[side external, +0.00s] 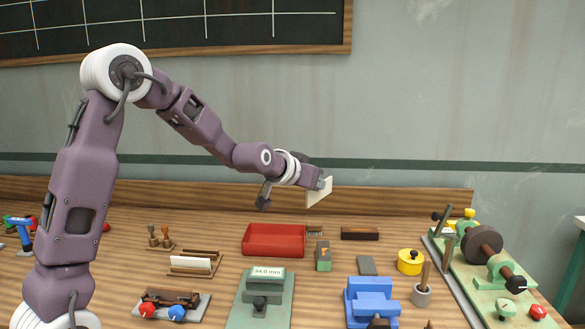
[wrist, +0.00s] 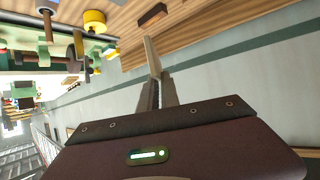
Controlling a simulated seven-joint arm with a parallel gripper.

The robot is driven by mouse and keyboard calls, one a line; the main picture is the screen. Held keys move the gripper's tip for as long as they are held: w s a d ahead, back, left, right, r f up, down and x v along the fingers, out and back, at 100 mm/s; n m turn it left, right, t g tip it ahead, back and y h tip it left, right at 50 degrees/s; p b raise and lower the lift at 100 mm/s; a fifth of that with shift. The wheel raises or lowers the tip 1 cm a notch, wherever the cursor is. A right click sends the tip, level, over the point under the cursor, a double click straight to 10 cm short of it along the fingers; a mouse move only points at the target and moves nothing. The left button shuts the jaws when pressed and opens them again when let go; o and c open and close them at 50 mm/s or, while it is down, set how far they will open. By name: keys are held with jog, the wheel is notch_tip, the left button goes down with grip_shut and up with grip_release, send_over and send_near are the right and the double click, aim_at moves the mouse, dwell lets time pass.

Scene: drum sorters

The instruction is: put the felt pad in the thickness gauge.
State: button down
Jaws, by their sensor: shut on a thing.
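The felt pad (side external: 319,191) is a thin cream sheet held tilted in the air at the end of my arm, above the back of the bench. My gripper (side external: 323,184) is shut on the pad's edge. In the wrist view the pad (wrist: 152,56) stands out edge-on beyond the fingertips of my gripper (wrist: 158,82). The thickness gauge (side external: 264,290) is a green base with a grey-green block and a display reading 34.0 mm, at the front middle of the bench. It stands below and to the left of the pad, well apart from it.
Behind the gauge is a red tray (side external: 274,240). A blue vise-like block (side external: 371,300) stands to its right and a plate with red and blue knobs (side external: 172,304) to its left. A green machine with a dark drum (side external: 482,245) fills the right end. The air around my gripper is clear.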

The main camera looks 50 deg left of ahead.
jog(key=s+a+f+m+g+h, duration=0.1)
jog(key=s+a+f+m+h, duration=0.1)
jog(key=s+f+m+h, duration=0.3)
jog(key=s+a+f+m+g+h, duration=0.2)
jog(key=s+f+m+h, duration=0.4)
jog(key=s+f, duration=0.3)
jog(key=shift+s+a+f+m, duration=0.3)
jog(key=shift+s+a, duration=0.2)
jog(key=shift+a, duration=0.35)
send_over(253, 279)
jog(key=s+d, duration=0.2)
jog(key=d, duration=0.1)
jog(key=shift+w+a+f, duration=0.1)
jog(key=shift+w+f, duration=0.05)
jog(key=shift+f, duration=1.35)
jog(key=shift+w+a+f, duration=0.1)
jog(key=shift+f, duration=1.35)
jog(key=shift+f, duration=1.95)
jog(key=c, duration=1.5)
grip_release()
